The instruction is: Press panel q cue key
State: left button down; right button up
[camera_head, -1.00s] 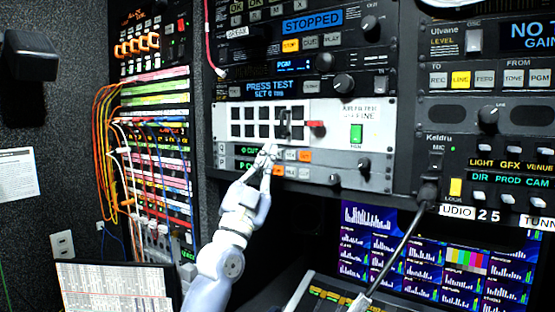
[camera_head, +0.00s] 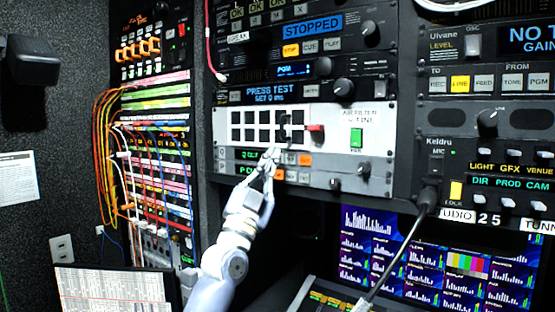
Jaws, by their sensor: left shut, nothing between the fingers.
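The panel Q unit (camera_head: 376,179) is a grey rack strip with two green-text displays, one of them a Q line (camera_head: 249,155), orange and white keys, and a knob (camera_head: 364,170). An orange key (camera_head: 304,160) shows right of my gripper. My left gripper (camera_head: 272,154) is shut and empty, its fingertips in front of the panel beside the upper display. The fingers hide part of the keys there; I cannot tell whether they touch. Key labels are too small to read. My right gripper is out of view.
Above is a white panel with dark square windows (camera_head: 264,117), a red lever (camera_head: 315,128) and a green switch (camera_head: 356,137). Patch cables (camera_head: 104,150) hang at the left.

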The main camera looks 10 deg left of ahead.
pick_arm(q)
jog(key=shift+w, duration=0.1)
dwell(0.6)
jog(key=shift+w+d, duration=0.15)
jog(key=shift+w, duration=0.2)
jog(key=shift+w+d, duration=0.1)
jog(key=shift+w, duration=0.15)
dwell(0.8)
jog(key=shift+s+a, duration=0.25)
jog(key=shift+s, duration=0.45)
jog(key=shift+s, duration=0.1)
jog(key=s, duration=0.1)
jog(key=s+a, duration=0.1)
jog(key=s, duration=0.1)
jog(key=s+p, duration=0.1)
jog(key=shift+s+a, duration=0.25)
jog(key=shift+a, duration=0.1)
